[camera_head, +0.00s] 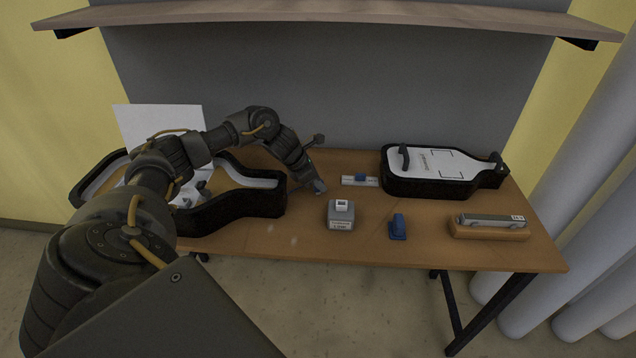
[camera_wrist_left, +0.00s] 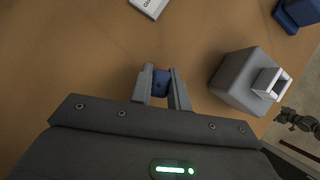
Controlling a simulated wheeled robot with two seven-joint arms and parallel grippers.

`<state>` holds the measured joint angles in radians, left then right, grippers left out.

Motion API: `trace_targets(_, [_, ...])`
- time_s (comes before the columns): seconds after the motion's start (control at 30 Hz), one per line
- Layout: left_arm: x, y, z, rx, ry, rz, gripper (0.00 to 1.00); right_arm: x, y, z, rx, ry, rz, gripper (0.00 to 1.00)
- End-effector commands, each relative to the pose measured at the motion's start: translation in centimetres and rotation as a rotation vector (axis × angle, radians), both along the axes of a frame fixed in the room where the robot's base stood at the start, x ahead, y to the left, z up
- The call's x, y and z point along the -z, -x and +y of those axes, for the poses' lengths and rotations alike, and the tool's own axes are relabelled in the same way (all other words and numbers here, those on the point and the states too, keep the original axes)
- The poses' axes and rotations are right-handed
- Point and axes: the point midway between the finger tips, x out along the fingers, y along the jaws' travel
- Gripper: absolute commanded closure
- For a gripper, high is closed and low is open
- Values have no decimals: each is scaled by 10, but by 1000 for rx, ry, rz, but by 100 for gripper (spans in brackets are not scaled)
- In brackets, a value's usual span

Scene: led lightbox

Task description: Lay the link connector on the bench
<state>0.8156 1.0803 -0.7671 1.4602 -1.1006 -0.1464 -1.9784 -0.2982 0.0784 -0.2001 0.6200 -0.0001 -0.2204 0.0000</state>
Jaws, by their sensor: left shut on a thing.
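A small blue piece (camera_wrist_left: 161,82), which looks like the link connector, sits between the fingertips of my left gripper (camera_wrist_left: 162,88). The fingers are shut on its sides and hide part of it. In the head view my left gripper (camera_head: 311,178) reaches down over the middle of the wooden bench (camera_head: 285,240), with the blue piece (camera_head: 319,187) at its tip. It is low over the bench top; I cannot tell whether the piece touches the wood.
A grey box (camera_head: 340,217) stands just in front of the gripper. A white strip with a blue part (camera_head: 360,180) lies to the right. A blue block (camera_head: 397,228), a bar on a wooden base (camera_head: 490,229) and black trays (camera_head: 440,187) (camera_head: 265,205) stand around. Bench left of the box is bare.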

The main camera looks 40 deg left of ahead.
Motion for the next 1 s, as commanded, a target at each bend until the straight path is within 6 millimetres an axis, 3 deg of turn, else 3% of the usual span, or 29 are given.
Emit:
trace_targets(0.07, [3,0,0,0,0,0,100,3,0,0,0,0,0,0])
trace_targets(0.1, [2,0,0,0,0,0,79,2,0,0,0,0,0,0])
trace_targets(0.23, [1,0,0,0,0,0,62,2,0,0,0,1,0,0])
trace_targets(0.63, [-5,2,2,0,0,-2,61,0,2,-3,-1,3,1,0])
trace_targets(1.0, [-66,35,22,1,-3,-4,61,9,1,-5,-1,7,3,0])
